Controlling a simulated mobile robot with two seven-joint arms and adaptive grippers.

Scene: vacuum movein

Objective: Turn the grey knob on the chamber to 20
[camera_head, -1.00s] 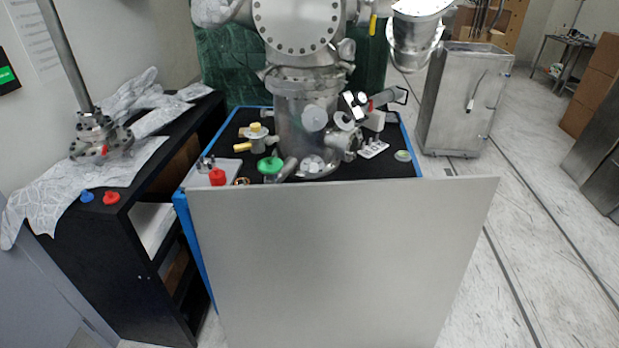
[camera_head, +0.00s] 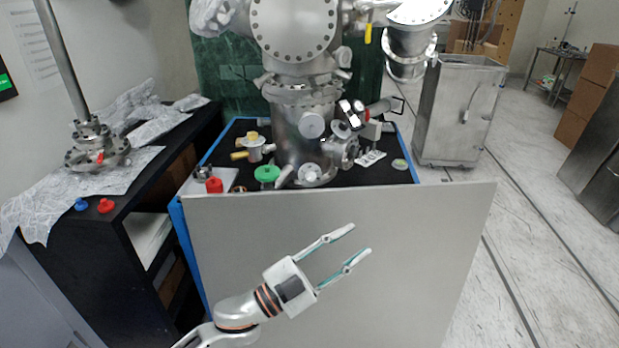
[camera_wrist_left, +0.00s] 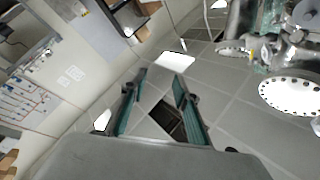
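The steel vacuum chamber (camera_head: 302,118) stands upright on the black-topped cart in the head view. A round pale grey disc (camera_head: 311,125) shows on its front, and a smaller round light grey part (camera_head: 309,172) sits lower, near its base. I cannot tell which of these is the grey knob, and no number marks are readable. My left gripper (camera_head: 361,238) is open and empty, in front of the cart's light panel and below the chamber, apart from both. Its two spread fingers also show in the left wrist view (camera_wrist_left: 160,75). My right gripper is not in view.
The cart's light front panel (camera_head: 400,290) rises slightly above the cart top. A black shelf (camera_head: 110,235) is at left.

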